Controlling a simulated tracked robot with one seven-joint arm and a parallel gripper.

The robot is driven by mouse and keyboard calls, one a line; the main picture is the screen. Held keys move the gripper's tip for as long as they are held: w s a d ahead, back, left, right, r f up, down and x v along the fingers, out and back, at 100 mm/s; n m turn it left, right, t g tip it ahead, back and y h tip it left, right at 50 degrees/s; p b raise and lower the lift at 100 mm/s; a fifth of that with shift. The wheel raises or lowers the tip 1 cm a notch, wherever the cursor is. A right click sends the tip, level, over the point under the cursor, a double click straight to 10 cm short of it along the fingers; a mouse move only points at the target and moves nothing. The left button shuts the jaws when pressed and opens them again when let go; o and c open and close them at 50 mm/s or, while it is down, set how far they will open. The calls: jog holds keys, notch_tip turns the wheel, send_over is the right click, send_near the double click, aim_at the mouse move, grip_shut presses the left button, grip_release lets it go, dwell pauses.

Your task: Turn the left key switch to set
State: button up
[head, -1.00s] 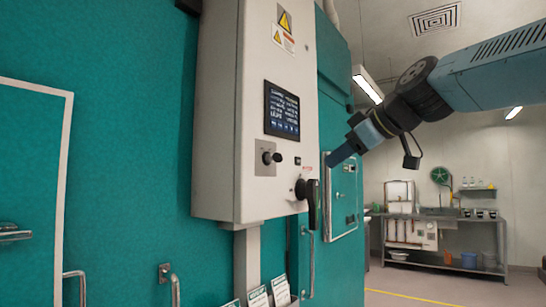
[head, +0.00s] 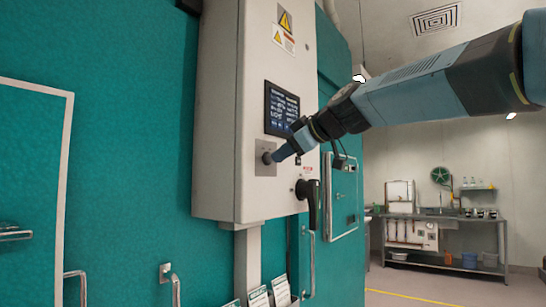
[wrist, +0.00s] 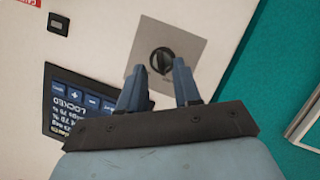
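The key switch (wrist: 162,59) is a round black knob on a square grey plate (wrist: 192,46) on the white control box. In the head view its plate (head: 261,168) shows on the box's front, with the knob partly covered by my gripper (head: 277,156). In the wrist view my gripper (wrist: 159,66) is open, its two blue-grey fingertips apart on either side of the knob's lower part. I cannot tell whether they touch it. The knob's slot or bar looks upright in that view; its position labels are too small to read.
The display (wrist: 72,103) beside the switch shows "LOCKED". A black rotary handle (head: 314,203) juts from the box's lower right. A small dark fitting (wrist: 58,24) sits on the panel. Teal chamber doors (head: 110,150) flank the box; a workbench (head: 440,245) stands far behind.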

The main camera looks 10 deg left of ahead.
jog(key=shift+x, duration=1.55)
jog(key=shift+c, duration=0.4)
